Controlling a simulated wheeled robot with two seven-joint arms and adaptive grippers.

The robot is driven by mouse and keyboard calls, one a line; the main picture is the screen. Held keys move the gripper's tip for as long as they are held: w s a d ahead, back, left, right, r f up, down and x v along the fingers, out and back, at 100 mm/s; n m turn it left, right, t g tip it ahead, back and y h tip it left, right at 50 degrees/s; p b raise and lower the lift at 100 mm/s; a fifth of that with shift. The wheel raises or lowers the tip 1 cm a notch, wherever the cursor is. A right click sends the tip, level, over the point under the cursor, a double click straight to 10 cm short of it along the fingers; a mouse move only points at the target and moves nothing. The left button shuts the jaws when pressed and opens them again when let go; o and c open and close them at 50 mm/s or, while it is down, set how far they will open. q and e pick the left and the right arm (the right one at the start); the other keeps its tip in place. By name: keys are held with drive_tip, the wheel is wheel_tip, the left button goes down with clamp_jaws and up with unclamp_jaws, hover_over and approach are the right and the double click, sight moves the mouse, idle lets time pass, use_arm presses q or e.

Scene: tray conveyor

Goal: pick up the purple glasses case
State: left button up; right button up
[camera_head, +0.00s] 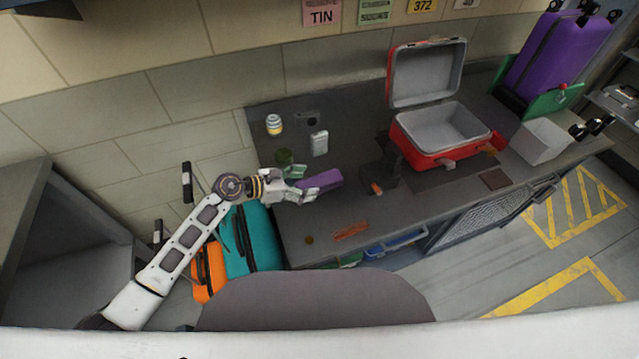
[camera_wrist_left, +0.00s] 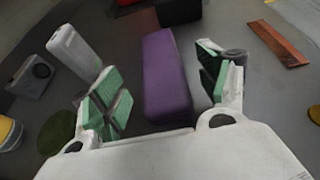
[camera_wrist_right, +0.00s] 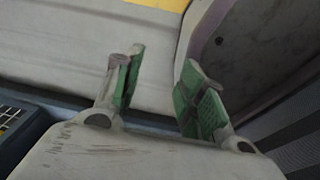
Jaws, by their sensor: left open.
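The purple glasses case (camera_head: 322,180) lies on the dark counter (camera_head: 330,215), left of the middle in the head view. My left gripper (camera_head: 304,190) is at its left end. In the left wrist view the case (camera_wrist_left: 166,75) stretches away between the two open green-padded fingers of the left gripper (camera_wrist_left: 160,88), with a gap on both sides. The near end of the case is close to the palm. My right gripper (camera_wrist_right: 155,88) shows only in its own wrist view, open and empty, away from the counter top.
A white box-shaped item (camera_head: 319,143), a green round item (camera_head: 284,157) and a yellow-and-white jar (camera_head: 274,125) stand behind the gripper. A black block (camera_head: 379,179) is right of the case. A brown strip (camera_head: 350,231) lies in front. An open red case (camera_head: 440,140) stands farther right.

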sight(317, 181)
use_arm(q)
drive_tip(key=shift+w+d+f, duration=0.2)
drive_tip(key=shift+w+d, duration=0.05)
drive_tip(key=shift+d, duration=0.35)
drive_tip(key=shift+x, duration=0.95)
drive_tip(key=shift+w+d+f, duration=0.15)
drive_tip(key=shift+d, duration=0.25)
drive_tip(key=shift+f, duration=0.1)
drive_tip(key=c, duration=1.1)
drive_tip(key=shift+r+p, duration=0.3)
drive_tip(key=shift+r, duration=0.25)
wheel_tip(317, 181, up, 8)
drive_tip(key=shift+f, duration=0.15)
drive_tip(key=shift+r, duration=0.65)
use_arm(e)
drive_tip(key=shift+s+a+r, duration=0.2)
drive_tip(key=shift+s, duration=0.4)
drive_tip(key=shift+s+a+r, duration=0.15)
drive_tip(key=shift+s, duration=0.45)
